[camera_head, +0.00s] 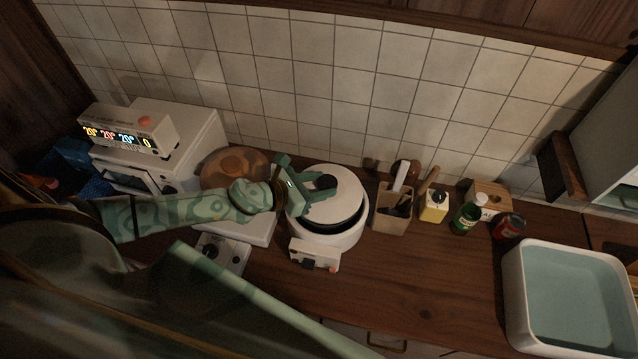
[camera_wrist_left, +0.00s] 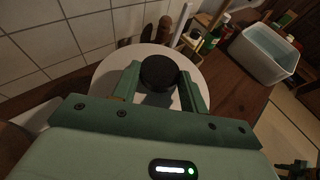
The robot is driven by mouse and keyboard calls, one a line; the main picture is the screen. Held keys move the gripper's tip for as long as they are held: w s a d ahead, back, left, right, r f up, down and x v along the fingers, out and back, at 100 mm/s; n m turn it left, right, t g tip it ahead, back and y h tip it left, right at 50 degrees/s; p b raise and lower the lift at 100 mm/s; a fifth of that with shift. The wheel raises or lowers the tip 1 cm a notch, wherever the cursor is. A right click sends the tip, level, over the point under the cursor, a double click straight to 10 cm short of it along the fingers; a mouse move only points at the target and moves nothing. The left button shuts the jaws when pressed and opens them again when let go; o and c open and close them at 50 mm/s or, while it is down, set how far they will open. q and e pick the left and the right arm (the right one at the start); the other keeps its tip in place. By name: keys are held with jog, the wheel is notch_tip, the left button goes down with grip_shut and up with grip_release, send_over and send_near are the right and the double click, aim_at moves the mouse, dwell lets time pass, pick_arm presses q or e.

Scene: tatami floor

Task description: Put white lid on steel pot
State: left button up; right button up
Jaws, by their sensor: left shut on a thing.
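The white lid (camera_head: 347,192) is round with a black knob, and it shows in the wrist view (camera_wrist_left: 113,72) too. My left gripper (camera_head: 318,192) is shut on the lid's black knob (camera_wrist_left: 158,73), with one finger on each side of it. The lid is over a white round cooker body (camera_head: 322,236) with a front control panel. A dark band shows between lid and body at the front. I cannot tell whether the lid rests there or hangs just above. No steel pot can be made out. A dark green shape, perhaps my right gripper (camera_wrist_left: 296,168), shows small at the wrist view's lower right.
A utensil holder (camera_head: 390,211) stands close right of the cooker. Beyond it are a yellow bottle (camera_head: 434,207), a green bottle (camera_head: 466,218) and a dark can (camera_head: 508,227). A white basin (camera_head: 513,284) is at the right. The counter front between is clear.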

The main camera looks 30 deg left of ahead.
pick_arm(q)
jog(key=shift+f+b, duration=0.6)
jog(key=shift+f, duration=0.05)
dwell(0.8)
jog(key=o, duration=1.1)
jog(key=shift+o, duration=0.2)
jog(key=b+v, duration=0.3)
jog(key=v, duration=1.3)
jog(key=shift+s+a, duration=0.1)
